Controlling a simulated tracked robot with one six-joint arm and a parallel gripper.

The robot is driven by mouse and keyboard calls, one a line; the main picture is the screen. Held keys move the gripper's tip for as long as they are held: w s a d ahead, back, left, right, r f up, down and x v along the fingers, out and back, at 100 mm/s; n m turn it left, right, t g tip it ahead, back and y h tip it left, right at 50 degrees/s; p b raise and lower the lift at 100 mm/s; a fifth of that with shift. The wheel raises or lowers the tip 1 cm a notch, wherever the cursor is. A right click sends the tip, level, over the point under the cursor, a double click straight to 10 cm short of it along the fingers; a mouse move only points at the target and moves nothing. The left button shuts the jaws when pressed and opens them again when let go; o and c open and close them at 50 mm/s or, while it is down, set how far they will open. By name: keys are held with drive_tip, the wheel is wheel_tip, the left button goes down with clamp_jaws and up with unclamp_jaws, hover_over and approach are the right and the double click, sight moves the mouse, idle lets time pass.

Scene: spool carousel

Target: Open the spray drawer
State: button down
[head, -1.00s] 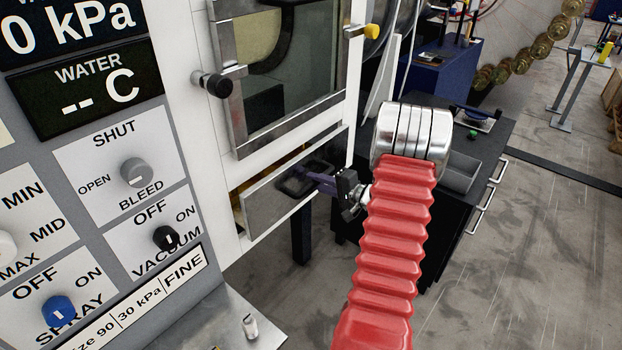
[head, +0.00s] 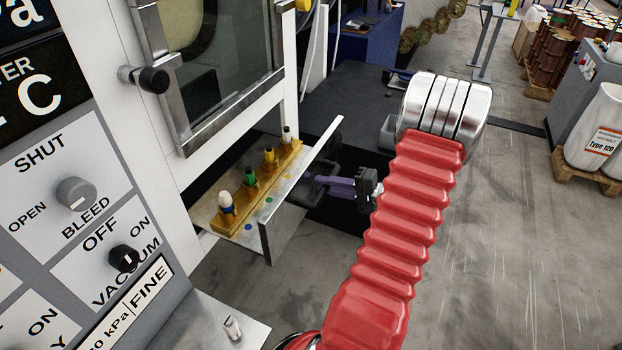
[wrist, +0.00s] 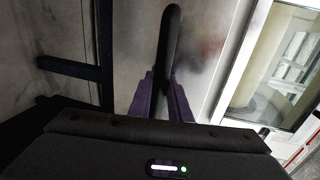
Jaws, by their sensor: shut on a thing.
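The spray drawer (head: 283,232) stands pulled out from the white cabinet in the head view, with its metal front panel well clear of the cabinet face. Its dark handle (wrist: 172,40) shows in the wrist view, standing out from the panel between my purple fingers. My gripper (head: 312,184) is shut on the handle; the fingers also show in the wrist view (wrist: 162,95). In the head view my gripper partly covers the handle. Inside the drawer a yellow rack (head: 258,190) holds several small nozzles with white, green and yellow parts.
The cabinet's glass door (head: 225,60) is above the drawer. A control panel with a bleed knob (head: 76,194) and vacuum knob (head: 124,258) is at left. A dark bench with a grey bin (head: 388,130) stands behind.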

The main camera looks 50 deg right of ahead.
drive_tip(key=s, duration=0.2)
drive_tip(key=s+d, duration=0.1)
drive_tip(key=s, duration=0.2)
drive_tip(key=shift+s+d+f, duration=0.1)
drive_tip(key=shift+s+f, duration=0.1)
drive_tip(key=shift+s, duration=0.15)
drive_tip(key=c, duration=1.6)
unclamp_jaws()
drive_tip(key=shift+c, duration=0.2)
drive_tip(key=shift+r, duration=0.1)
drive_tip(key=shift+s+d, duration=0.1)
drive_tip(key=v, duration=1.3)
drive_tip(key=shift+s, duration=0.25)
drive_tip(key=shift+s, duration=0.15)
